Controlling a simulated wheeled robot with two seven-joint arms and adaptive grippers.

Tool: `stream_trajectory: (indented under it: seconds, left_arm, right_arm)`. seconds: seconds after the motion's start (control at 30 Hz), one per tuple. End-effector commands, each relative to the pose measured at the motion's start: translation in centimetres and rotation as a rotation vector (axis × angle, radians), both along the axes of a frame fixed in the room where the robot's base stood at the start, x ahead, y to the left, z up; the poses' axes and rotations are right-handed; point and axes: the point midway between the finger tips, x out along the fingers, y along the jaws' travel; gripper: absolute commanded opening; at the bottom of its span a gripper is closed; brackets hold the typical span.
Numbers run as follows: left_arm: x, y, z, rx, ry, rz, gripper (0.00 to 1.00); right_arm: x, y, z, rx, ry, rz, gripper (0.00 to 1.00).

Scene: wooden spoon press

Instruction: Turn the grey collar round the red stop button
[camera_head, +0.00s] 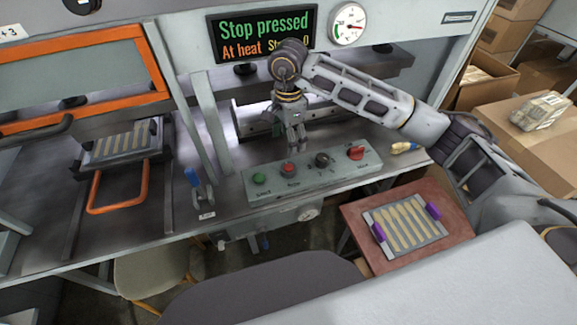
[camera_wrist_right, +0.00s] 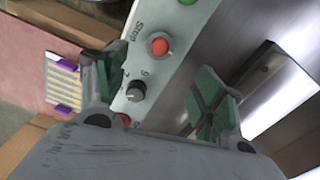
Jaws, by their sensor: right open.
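The red stop button (camera_head: 288,168) sits on the pale green control panel (camera_head: 330,180), between a green button and a black knob. The right wrist view shows the red button (camera_wrist_right: 159,46) with a grey collar (camera_wrist_right: 169,39) round its base. My right gripper (camera_head: 297,146) points down above the panel, just behind the red button. In the wrist view its two green-padded fingers (camera_wrist_right: 155,88) are wide apart with nothing between them. The red button lies beyond the fingertips, apart from them. My left gripper is not in view.
A green button (camera_head: 259,180), black knob (camera_head: 322,160) and red switch (camera_head: 356,153) share the panel. A display (camera_head: 263,35) reads "Stop pressed" and "At heat". A blue-handled lever (camera_head: 193,178) stands left. A tray of spoon blanks (camera_head: 436,231) lies front right.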

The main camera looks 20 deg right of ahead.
Motion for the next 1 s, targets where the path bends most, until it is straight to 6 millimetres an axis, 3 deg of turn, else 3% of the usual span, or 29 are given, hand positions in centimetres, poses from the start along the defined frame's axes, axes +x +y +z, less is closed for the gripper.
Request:
stream_trajectory:
  seconds: [1.0]
  left_arm:
    - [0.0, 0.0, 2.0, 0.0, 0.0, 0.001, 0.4]
  right_arm:
    - [-0.1, 0.1, -11.9, 0.001, 0.002, 0.0, 0.69]
